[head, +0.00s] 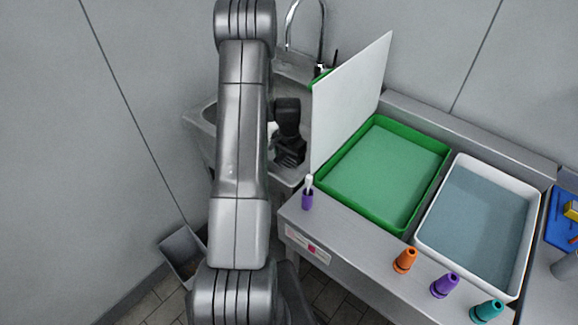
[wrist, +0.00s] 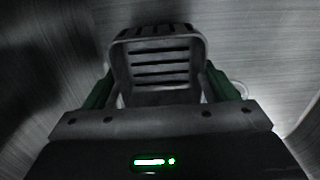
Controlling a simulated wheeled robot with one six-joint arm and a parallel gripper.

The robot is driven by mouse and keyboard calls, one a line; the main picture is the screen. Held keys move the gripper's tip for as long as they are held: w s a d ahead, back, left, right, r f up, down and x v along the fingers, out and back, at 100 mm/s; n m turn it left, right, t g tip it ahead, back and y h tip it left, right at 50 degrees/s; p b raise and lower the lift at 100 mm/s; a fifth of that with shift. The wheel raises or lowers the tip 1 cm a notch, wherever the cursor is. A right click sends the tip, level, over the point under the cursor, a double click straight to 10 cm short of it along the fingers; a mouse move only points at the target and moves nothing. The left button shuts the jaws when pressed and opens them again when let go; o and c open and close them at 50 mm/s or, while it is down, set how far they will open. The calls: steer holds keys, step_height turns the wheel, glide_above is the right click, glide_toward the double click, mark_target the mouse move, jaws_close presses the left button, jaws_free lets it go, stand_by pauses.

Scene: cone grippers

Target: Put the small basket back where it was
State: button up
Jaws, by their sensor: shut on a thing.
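The small basket (wrist: 158,68) is grey with slots and fills the middle of the wrist view. My gripper (wrist: 160,88) is shut on it, one green-sided finger on each side. In the head view my gripper (head: 288,140) is a dark shape over the sink (head: 203,117), behind my arm. The basket cannot be told apart from the gripper there. Brushed metal surrounds the basket in the wrist view. Whether the basket touches the sink cannot be told.
A white upright panel (head: 345,100) stands just right of my gripper. A green tray (head: 437,178) and a white tray (head: 424,237) lie on the counter. Orange (head: 404,261), purple (head: 445,286) and teal (head: 487,311) cones line its front edge. A faucet (head: 321,40) rises behind the sink.

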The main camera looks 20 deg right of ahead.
mark_target(289, 167)
steer(key=shift+f, duration=1.85)
steer(key=shift+f, duration=0.15)
steer(key=o, duration=1)
steer(key=shift+c, duration=0.2)
step_height(289, 167, up, 12)
steer(key=shift+r+b, duration=0.2)
steer(key=shift+b, duration=0.6)
steer(key=shift+c, duration=0.4)
